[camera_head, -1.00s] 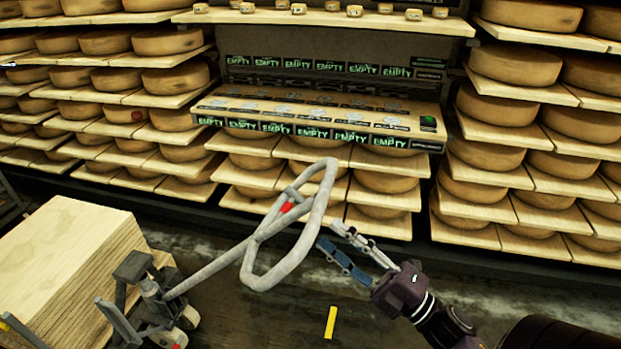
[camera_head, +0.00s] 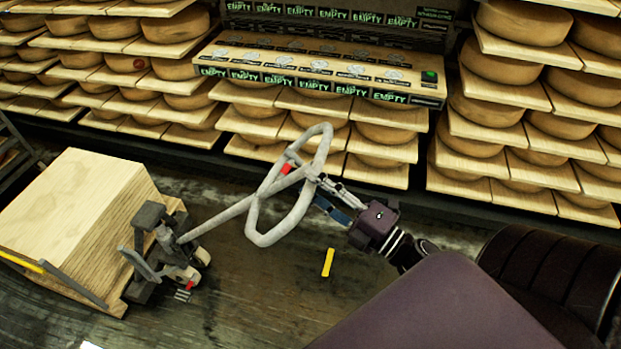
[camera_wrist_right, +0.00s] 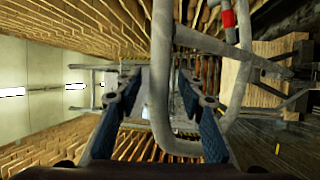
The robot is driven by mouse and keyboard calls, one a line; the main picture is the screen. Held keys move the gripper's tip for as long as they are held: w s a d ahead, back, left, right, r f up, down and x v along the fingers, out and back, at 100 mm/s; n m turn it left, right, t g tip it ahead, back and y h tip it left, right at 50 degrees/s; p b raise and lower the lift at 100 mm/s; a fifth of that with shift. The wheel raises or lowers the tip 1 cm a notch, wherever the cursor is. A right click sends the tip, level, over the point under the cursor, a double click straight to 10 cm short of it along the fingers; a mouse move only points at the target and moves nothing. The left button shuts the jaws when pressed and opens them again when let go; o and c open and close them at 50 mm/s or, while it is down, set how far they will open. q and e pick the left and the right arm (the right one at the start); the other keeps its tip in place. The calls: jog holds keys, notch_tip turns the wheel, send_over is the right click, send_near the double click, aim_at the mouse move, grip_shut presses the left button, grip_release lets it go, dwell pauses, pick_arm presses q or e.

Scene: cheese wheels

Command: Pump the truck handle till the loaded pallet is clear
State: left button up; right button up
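The pallet truck (camera_head: 150,262) stands at the lower left of the head view. Its grey looped handle (camera_head: 222,217), with a red part near the top, leans to the right. A stack of wooden boards (camera_head: 75,205) sits on the pallet (camera_head: 117,306) at the truck. How far the pallet is off the floor I cannot tell. My right gripper (camera_head: 322,192) is at the right side of the handle loop. In the wrist view the handle tube (camera_wrist_right: 160,90) passes between its spread blue fingers, with gaps visible beside it. My left gripper is not in view.
Shelves with cheese wheels (camera_head: 480,128) line the back wall. A shelf section labelled EMPTY (camera_head: 330,68) is in the middle. A yellow strip (camera_head: 328,262) lies on the floor.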

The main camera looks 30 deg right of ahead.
jog(key=shift+w+a+r, duration=0.1)
jog(key=shift+w+a, duration=0.1)
jog(key=shift+w, duration=0.35)
jog(key=shift+c, duration=0.2)
grip_shut()
